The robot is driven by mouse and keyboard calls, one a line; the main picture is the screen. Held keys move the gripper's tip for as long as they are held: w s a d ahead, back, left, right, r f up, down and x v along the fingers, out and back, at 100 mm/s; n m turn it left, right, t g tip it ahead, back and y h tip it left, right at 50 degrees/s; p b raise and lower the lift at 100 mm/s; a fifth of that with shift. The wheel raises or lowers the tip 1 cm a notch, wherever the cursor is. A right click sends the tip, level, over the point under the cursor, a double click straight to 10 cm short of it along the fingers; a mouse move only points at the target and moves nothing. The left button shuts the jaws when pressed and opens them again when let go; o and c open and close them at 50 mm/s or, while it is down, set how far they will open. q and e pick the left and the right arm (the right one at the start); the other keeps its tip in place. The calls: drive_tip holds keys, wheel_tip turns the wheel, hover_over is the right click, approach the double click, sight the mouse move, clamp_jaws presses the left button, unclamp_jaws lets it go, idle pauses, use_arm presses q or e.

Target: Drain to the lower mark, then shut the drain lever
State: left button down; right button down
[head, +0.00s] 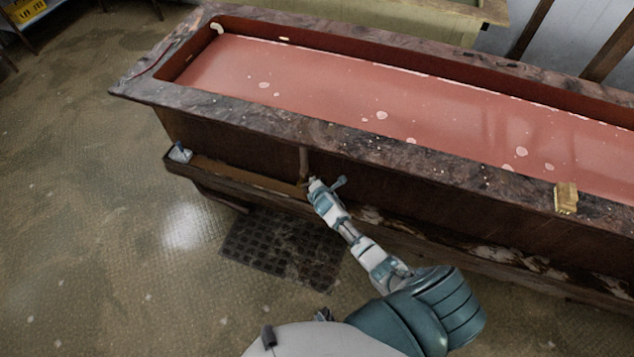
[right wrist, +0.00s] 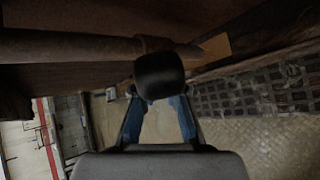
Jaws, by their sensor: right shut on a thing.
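A long stone-rimmed tank (head: 135,84) runs across the head view, filled with pinkish-red liquid (head: 330,85). A thin drain pipe (head: 303,160) comes down its near side; a brown pipe also shows in the right wrist view (right wrist: 70,45). My right gripper (head: 314,186) is at the lower end of this pipe. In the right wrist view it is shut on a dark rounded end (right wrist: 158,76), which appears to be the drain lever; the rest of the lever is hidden. I cannot make out the lower mark. My left gripper is not in view.
A dark floor grate (head: 275,245) lies below. A brass piece (head: 566,198) sits on the near rim.

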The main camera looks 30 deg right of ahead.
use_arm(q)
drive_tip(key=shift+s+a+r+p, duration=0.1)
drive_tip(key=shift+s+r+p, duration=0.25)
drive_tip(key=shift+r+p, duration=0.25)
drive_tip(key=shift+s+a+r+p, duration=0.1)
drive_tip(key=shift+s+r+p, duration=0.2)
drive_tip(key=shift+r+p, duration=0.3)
use_arm(e)
drive_tip(key=shift+w+d+r+n+g+h, duration=0.1)
drive_tip(key=shift+w+r+n+g+h, duration=0.1)
drive_tip(key=shift+w+r+g+h, duration=0.15)
drive_tip(key=shift+w+r+n+g+h, duration=0.15)
drive_tip(key=shift+r+n+g+h, duration=0.1)
drive_tip(key=shift+r+g, duration=0.15)
drive_tip(key=shift+w+r, duration=0.1)
drive_tip(key=c, duration=1.2)
unclamp_jaws()
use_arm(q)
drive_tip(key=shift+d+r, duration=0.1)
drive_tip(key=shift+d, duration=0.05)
use_arm(e)
drive_tip(key=shift+s, duration=0.2)
drive_tip(key=v, duration=1.1)
drive_tip(key=shift+s, duration=0.25)
